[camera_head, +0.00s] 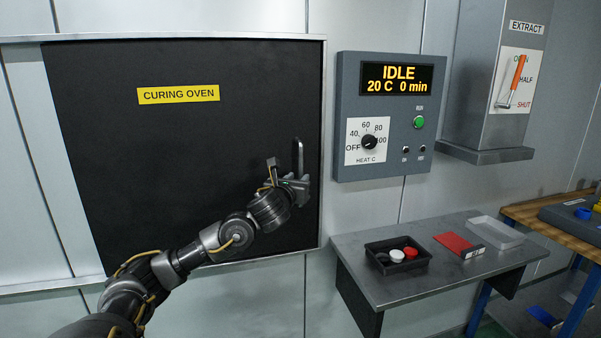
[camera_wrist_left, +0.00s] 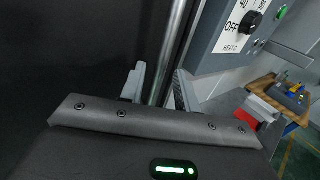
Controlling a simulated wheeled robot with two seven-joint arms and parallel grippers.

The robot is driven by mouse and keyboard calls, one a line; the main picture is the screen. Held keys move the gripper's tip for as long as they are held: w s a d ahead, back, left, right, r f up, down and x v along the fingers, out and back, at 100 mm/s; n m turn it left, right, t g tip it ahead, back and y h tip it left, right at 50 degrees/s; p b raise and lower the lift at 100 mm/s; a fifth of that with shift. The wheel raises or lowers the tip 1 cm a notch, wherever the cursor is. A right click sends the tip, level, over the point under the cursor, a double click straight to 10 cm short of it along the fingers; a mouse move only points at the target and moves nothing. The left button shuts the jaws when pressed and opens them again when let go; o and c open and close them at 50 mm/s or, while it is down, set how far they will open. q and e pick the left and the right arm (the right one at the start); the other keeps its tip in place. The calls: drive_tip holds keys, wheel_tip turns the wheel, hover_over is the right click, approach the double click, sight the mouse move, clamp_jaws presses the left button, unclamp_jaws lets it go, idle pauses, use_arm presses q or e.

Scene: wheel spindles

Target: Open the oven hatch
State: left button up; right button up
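The oven hatch (camera_head: 190,120) is a large black panel with a yellow "CURING OVEN" label, set in a pale metal frame. It looks shut. An upright metal bar handle (camera_head: 300,156) is near its right edge; in the left wrist view the handle (camera_wrist_left: 172,45) runs down between the fingers. My left gripper (camera_head: 297,187) is at the lower part of the handle. In the left wrist view its two fingers (camera_wrist_left: 158,90) stand either side of the bar, with a small gap seeming to show. The handle's lower end is hidden by the gripper. My right gripper is not in view.
A control box (camera_head: 388,115) reading "IDLE 20 C 0 min" is on the wall just right of the hatch. Below it a grey shelf table (camera_head: 400,285) holds a black tray (camera_head: 397,266), a red item (camera_head: 459,244) and a pale tray (camera_head: 492,232). An extract lever (camera_head: 513,80) is farther right.

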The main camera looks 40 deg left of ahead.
sight(300, 176)
use_arm(q)
drive_tip(key=shift+p+x, duration=0.4)
drive_tip(key=shift+x, duration=1.5)
clamp_jaws()
